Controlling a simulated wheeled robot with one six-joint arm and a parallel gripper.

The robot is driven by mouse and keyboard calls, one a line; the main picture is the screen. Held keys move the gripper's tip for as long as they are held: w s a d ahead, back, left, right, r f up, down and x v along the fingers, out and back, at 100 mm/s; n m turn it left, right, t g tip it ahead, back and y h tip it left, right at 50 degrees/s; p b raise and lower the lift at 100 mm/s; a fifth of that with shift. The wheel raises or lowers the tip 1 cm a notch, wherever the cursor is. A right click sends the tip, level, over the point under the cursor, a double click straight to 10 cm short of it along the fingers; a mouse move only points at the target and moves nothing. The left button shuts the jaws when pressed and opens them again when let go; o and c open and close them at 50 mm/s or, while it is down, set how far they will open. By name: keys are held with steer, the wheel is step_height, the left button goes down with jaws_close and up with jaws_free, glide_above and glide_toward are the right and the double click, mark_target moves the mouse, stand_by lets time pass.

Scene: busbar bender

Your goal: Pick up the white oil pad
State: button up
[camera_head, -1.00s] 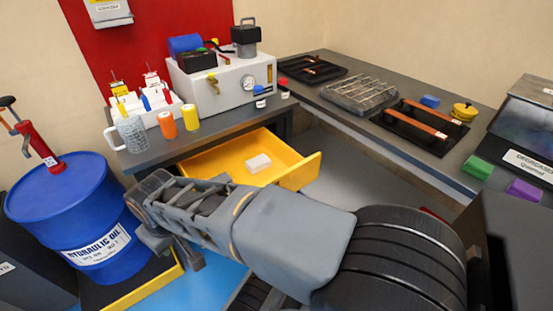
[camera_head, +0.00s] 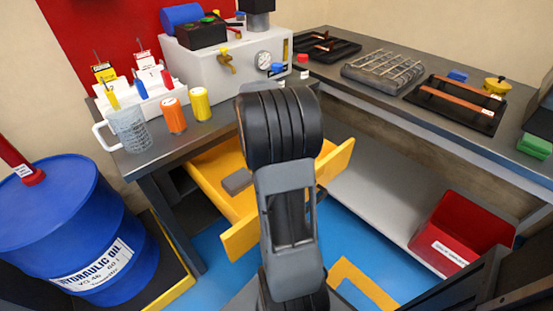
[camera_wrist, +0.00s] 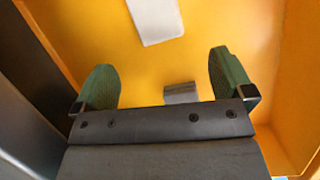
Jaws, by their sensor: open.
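The white oil pad (camera_wrist: 155,18) lies flat on the floor of the yellow drawer (camera_head: 240,240), at the top of the wrist view, cut by the frame edge. My gripper (camera_wrist: 166,80) is open over the drawer, its two green-faced fingers wide apart. The pad is beyond the fingertips, not between them. A small grey block (camera_wrist: 181,92) shows between the fingers, near the gripper body. In the head view a grey flat piece (camera_head: 237,181) lies in the drawer; I cannot tell whether it is the pad in shade. My arm hides the gripper there.
The drawer stands open under the dark bench (camera_head: 160,160), its walls close around my gripper. A mug (camera_head: 130,130), orange can (camera_head: 173,116) and yellow can (camera_head: 200,104) stand above. A blue oil drum (camera_head: 75,235) is left; a red bin (camera_head: 462,235) is right.

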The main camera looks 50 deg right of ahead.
steer(key=d+f, duration=0.1)
steer(key=d+f+n, duration=0.1)
steer(key=d, duration=0.1)
steer(key=d+f+n+b, duration=0.1)
steer(key=shift+w+d+f, duration=0.25)
steer(key=shift+f, duration=0.1)
steer(key=shift+g, duration=0.3)
steer(key=b+x, duration=0.3)
steer(key=x, duration=0.2)
steer(key=shift+a+f, duration=0.1)
steer(key=shift+a, duration=0.1)
steer(key=shift+d+f, duration=0.25)
steer(key=shift+f, duration=0.2)
steer(key=shift+c, duration=0.2)
steer(key=shift+f, duration=0.1)
steer(key=c, duration=1)
steer(key=shift+o, duration=0.2)
step_height(320, 180, up, 28)
steer(key=p, duration=1)
